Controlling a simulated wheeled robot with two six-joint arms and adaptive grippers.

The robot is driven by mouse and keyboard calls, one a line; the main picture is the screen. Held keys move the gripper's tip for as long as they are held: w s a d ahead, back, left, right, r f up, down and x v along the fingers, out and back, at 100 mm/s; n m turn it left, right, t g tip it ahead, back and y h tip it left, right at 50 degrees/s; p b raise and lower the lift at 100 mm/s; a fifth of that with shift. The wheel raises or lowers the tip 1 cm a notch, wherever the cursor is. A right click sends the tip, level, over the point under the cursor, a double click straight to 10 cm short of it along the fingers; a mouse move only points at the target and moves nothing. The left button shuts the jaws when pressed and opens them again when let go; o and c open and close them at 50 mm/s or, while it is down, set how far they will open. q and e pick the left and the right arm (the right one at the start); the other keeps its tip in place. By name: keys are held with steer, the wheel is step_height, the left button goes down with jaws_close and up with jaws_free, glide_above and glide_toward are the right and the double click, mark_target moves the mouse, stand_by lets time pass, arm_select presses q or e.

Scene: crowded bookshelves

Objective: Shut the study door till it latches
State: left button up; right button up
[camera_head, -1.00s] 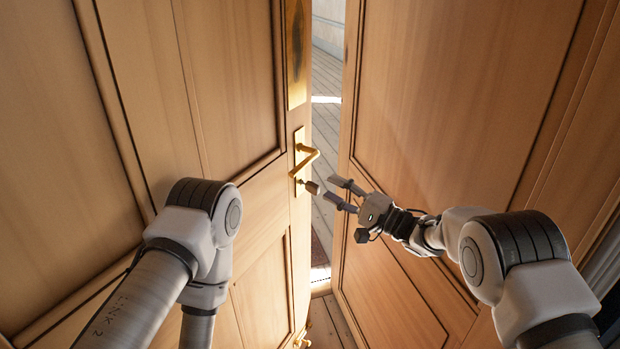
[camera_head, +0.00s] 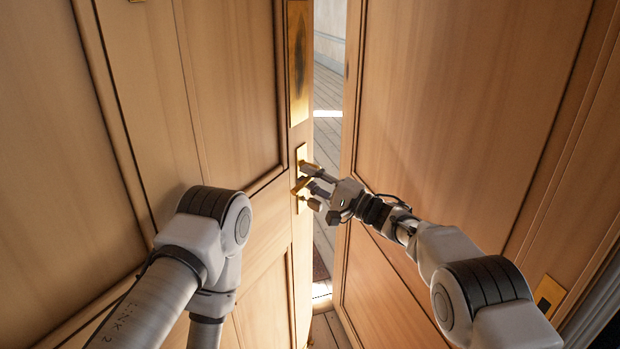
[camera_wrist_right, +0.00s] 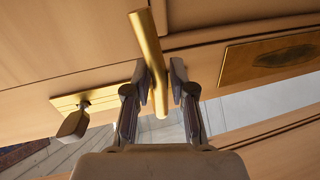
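The wooden panelled door (camera_head: 230,90) on the left carries a brass lever handle (camera_wrist_right: 151,60) on a brass plate (camera_head: 301,155). It stands ajar, with a gap between its edge and the wooden panel on the right. My right gripper (camera_head: 312,187) is at the lever. In the wrist view its fingers (camera_wrist_right: 161,85) are spread on either side of the lever, with a gap on the right finger's side; contact on the left side is unclear. The fingers partly hide the lever in the head view. My left arm shows at left, but its gripper is out of view.
A second wooden panel (camera_head: 450,110) stands to the right, close to my right arm. Pale floorboards (camera_head: 326,145) show through the gap. A dark key or thumb-turn (camera_wrist_right: 75,124) sticks out of the lock plate. A brass finger plate (camera_head: 298,65) is above the handle.

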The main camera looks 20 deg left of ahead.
mark_target(290, 179)
jaws_close()
steer(key=shift+f, duration=0.1)
steer(key=shift+f+b, duration=0.1)
steer(key=shift+b, duration=0.25)
step_height(290, 179, down, 2)
steer(key=n+g+b, duration=0.1)
steer(key=n+b, duration=0.4)
steer(key=b, duration=0.2)
steer(key=shift+w+d+f, duration=0.1)
steer(key=shift+f, duration=0.05)
steer(key=shift+w+f+n+g+b, duration=0.15)
steer(key=shift+n+g+b, duration=0.35)
steer(key=shift+n, duration=0.4)
steer(key=shift+w+f+n+g+b, duration=0.15)
steer(key=shift+n+g+b, duration=0.15)
steer(key=shift+n+b, duration=0.5)
